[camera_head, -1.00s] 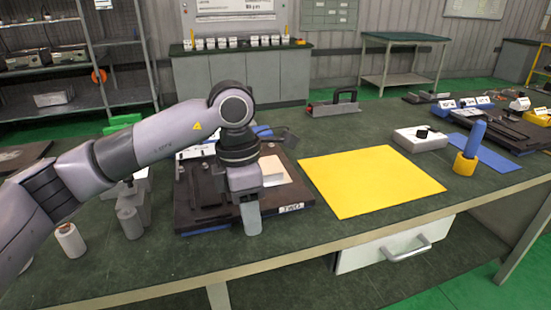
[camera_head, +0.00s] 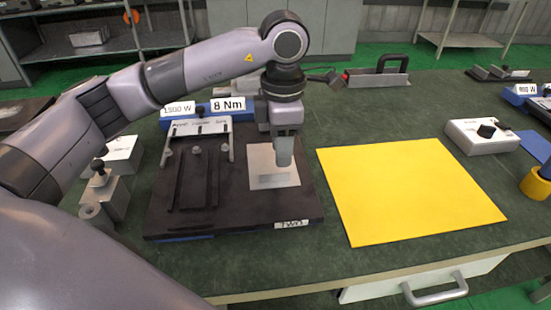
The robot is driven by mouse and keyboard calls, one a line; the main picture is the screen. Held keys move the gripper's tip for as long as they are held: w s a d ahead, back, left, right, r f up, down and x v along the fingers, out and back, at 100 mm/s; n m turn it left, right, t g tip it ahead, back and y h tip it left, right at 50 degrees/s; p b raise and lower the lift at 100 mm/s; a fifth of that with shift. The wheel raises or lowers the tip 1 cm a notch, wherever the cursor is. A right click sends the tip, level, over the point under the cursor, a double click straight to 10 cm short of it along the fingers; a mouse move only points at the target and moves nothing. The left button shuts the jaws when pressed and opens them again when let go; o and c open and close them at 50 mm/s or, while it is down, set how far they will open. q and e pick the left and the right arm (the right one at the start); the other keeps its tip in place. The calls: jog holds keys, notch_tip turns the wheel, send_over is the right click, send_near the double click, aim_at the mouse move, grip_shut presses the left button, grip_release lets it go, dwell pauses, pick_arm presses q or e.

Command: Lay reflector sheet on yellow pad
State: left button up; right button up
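The yellow pad (camera_head: 410,190) lies flat and bare on the green bench, right of the dark fixture board. A light grey sheet (camera_head: 273,178), which looks like the reflector sheet, lies on the right part of the dark board (camera_head: 235,215). My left gripper (camera_head: 284,160) points down over the upper part of this sheet. I cannot tell whether its fingers are apart or whether they touch the sheet. The gripper hides part of the sheet's far edge. My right gripper is not in view.
Labels reading 1500 W and 8 Nm (camera_head: 228,104) stand behind the board. A grey block with a black knob (camera_head: 482,136) and a yellow ring-shaped holder (camera_head: 536,184) are right of the pad. A black-handled tool (camera_head: 378,75) lies behind. Metal blocks (camera_head: 112,190) stand at left.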

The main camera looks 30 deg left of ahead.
aim_at(277, 173)
pick_arm(q)
jog(key=f, duration=0.4)
jog(key=shift+s+a+f+p, duration=0.3)
jog(key=shift+s+f+p, duration=0.05)
jog(key=shift+f, duration=0.4)
jog(key=shift+c, duration=0.3)
grip_shut()
jog(key=shift+r, duration=0.1)
notch_tip(277, 173, up, 20)
jog(key=p, duration=0.1)
